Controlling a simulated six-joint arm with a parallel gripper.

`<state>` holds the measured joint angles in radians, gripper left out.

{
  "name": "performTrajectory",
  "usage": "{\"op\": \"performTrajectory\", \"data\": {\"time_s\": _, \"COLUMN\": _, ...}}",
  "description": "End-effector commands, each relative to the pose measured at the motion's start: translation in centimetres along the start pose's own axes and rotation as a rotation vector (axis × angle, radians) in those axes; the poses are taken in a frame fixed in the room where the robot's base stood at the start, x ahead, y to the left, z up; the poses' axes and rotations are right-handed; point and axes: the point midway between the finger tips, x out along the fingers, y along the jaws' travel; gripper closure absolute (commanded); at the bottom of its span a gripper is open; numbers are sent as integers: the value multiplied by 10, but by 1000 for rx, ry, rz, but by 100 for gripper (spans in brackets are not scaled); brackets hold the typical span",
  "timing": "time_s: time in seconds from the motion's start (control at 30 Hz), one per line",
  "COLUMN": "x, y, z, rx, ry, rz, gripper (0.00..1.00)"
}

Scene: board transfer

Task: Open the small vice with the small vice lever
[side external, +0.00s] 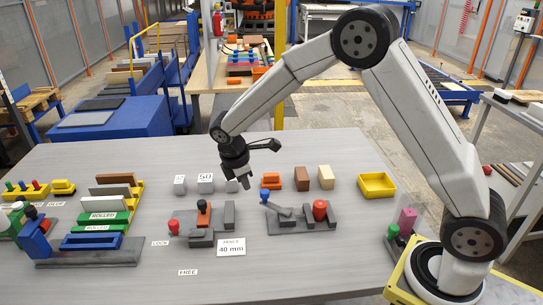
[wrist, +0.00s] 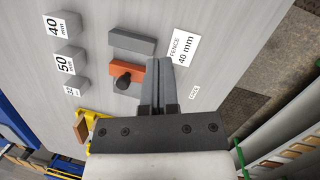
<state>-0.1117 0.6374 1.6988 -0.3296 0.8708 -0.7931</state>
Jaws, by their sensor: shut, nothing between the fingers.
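My gripper (side external: 244,184) is shut and empty above the table, near the labelled grey blocks. Its fingers touch each other in the wrist view (wrist: 161,72). A grey fixture with a blue-knobbed lever (side external: 267,198) and a red knob (side external: 319,210) stands to the right of the gripper in the side view; it looks like a small vice, but no label confirms this. A fixture with an orange block and black knob (side external: 203,210) stands to its left, closer to the camera than the gripper. The orange block (wrist: 130,70) and its black knob also show in the wrist view.
The "FENCE 40 mm" card (side external: 231,247) lies in front of the orange-block fixture. Numbered blocks (side external: 205,182) stand behind it. Orange, brown and tan blocks (side external: 325,177) and a yellow tray (side external: 376,185) stand behind the blue-knobbed fixture. A blue fixture (side external: 90,242) stands at left.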

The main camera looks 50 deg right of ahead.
Motion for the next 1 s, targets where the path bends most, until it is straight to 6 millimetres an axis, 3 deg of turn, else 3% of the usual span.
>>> {"op": "performTrajectory", "data": {"time_s": 0.37, "x": 15, "y": 33, "z": -24, "rx": -269, "ry": -113, "rz": -3, "gripper": 100}}
{"op": "performTrajectory", "data": {"time_s": 1.0, "x": 19, "y": 38, "z": -26, "rx": -310, "ry": -132, "rz": -6, "gripper": 100}}
